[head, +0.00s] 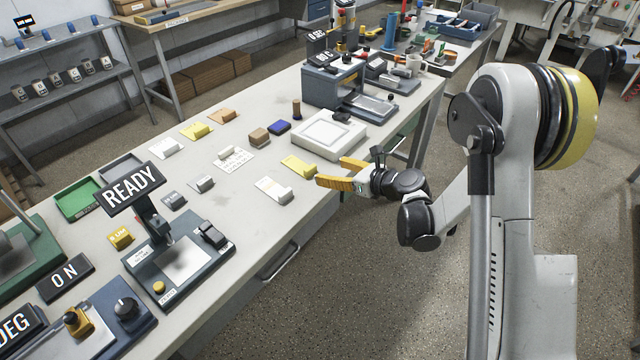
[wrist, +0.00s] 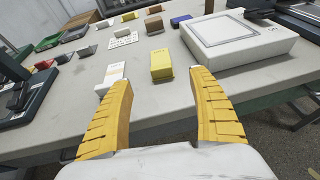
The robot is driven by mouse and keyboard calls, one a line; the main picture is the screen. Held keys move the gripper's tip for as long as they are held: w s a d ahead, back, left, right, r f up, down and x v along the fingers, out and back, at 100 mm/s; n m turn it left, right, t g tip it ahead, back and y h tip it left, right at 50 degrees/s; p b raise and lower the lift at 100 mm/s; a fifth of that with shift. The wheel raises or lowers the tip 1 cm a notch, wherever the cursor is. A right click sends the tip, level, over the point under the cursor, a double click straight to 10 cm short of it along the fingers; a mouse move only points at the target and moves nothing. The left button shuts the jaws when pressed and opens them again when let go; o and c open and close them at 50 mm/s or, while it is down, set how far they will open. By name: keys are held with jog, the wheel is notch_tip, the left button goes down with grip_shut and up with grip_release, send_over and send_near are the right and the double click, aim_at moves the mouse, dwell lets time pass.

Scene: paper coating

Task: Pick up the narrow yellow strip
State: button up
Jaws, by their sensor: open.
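A yellow strip (head: 298,166) with a raised, curled end lies on the pale bench near its front edge. It also shows in the wrist view (wrist: 161,66), ahead of my fingers and between their lines. A second yellow strip (head: 196,131) lies farther back on the bench; I cannot tell surely which is the narrower. My gripper (head: 330,170) is open and empty, with its yellow fingers at the bench's front edge, just right of the near strip. In the wrist view the open fingers (wrist: 159,80) point toward the near strip, with a gap before it.
A white strip (head: 273,189) lies left of the near yellow one. A white flat device (head: 328,133) stands behind and right of it. A blue block (head: 279,127) and a brown block (head: 259,137) lie farther back. A dark READY station (head: 180,255) stands at the left.

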aim_at(312, 170)
jog(key=w+a+f, duration=0.1)
jog(key=w+a+f+b, duration=0.1)
jog(key=w+a+f, duration=0.1)
jog(key=shift+w+a+f, duration=0.15)
jog(key=shift+a+f, duration=0.05)
jog(key=shift+a, duration=0.05)
jog(key=b+x, duration=0.3)
jog(key=x, duration=0.2)
jog(key=shift+w+a+f, duration=0.1)
jog(key=shift+w+f, duration=0.05)
jog(key=shift+w, duration=0.1)
jog(key=c, duration=1)
jog(key=shift+c, duration=0.2)
